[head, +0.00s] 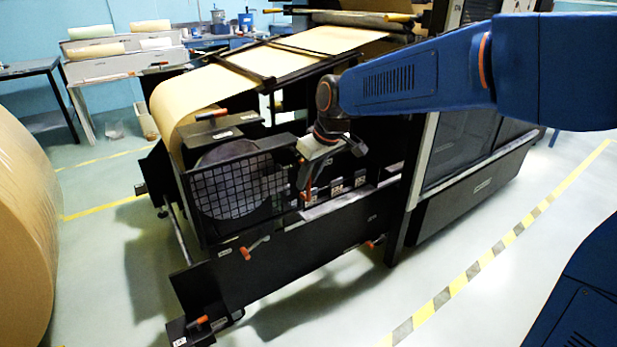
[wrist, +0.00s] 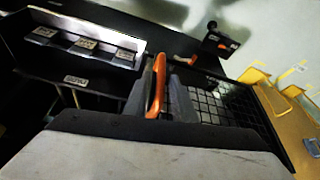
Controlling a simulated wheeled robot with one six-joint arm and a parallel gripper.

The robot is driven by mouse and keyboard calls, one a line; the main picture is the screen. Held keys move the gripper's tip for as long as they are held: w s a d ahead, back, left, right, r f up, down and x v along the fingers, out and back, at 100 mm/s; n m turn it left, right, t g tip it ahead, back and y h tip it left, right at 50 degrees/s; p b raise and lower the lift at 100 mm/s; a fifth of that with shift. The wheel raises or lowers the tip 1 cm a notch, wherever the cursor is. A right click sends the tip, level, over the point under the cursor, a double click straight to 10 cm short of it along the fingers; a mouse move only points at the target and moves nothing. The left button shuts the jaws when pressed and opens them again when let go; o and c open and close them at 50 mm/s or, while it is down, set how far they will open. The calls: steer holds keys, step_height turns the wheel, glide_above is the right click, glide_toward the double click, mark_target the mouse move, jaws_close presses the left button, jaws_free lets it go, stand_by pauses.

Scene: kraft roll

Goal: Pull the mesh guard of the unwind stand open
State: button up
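The mesh guard (head: 237,187), a black frame with a square grid, stands upright on the near side of the unwind stand (head: 290,240) and looks closed. It also shows in the wrist view (wrist: 225,108), to the right of my fingers. My gripper (head: 304,188) is at the guard's right edge, pointing down. In the wrist view an orange handle (wrist: 157,85) lies between the two dark fingers of my gripper (wrist: 160,88). The left finger appears close against it; whether the right finger touches it I cannot tell. The handle's lower end is hidden by the gripper body.
A big kraft roll (head: 25,220) stands at the left. Orange-handled levers (head: 250,247) stick out from the stand's lower beam. Brown paper web (head: 215,85) runs over the stand. Open floor lies in front, with a striped line (head: 455,285) at right.

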jaws_close()
